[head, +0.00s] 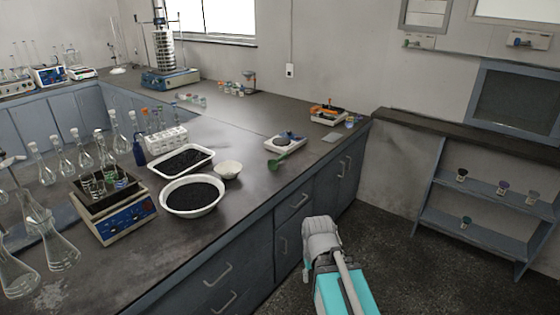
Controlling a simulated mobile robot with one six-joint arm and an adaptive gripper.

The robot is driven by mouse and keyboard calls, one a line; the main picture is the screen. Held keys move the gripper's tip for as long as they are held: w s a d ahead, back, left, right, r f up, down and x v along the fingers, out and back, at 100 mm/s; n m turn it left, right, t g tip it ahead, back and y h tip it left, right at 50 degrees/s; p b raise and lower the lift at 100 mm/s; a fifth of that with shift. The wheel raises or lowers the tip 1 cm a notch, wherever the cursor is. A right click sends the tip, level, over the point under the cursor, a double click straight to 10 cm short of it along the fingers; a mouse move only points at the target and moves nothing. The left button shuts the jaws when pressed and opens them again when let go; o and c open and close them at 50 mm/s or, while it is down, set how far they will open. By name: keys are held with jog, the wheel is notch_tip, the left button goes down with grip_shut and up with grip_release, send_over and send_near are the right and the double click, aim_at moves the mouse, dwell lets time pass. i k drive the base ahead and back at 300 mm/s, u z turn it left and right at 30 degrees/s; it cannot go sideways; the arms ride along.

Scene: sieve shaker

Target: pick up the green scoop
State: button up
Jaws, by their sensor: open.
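The green scoop (278,162) lies on the dark worktop near its front edge, to the right of the middle of the picture. It is just in front of a small white balance (287,143) with a dark round pan. It looks small from here, and I cannot tell its bowl and handle apart in detail. My gripper cannot be made out in the head view. Only grey and teal parts of my own body show at the bottom, on the floor side of the bench and well apart from the scoop.
Left of the scoop are a small white bowl (228,169), a round basin of black grains (193,196) and a white tray of black grains (181,162). Glass flasks crowd the left. A sieve shaker (170,77) stands at the back. Worktop right of the bowl is mostly clear.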

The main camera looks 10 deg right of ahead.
aim_at(272, 163)
jog(key=i, duration=0.85)
jog(key=u, duration=0.05)
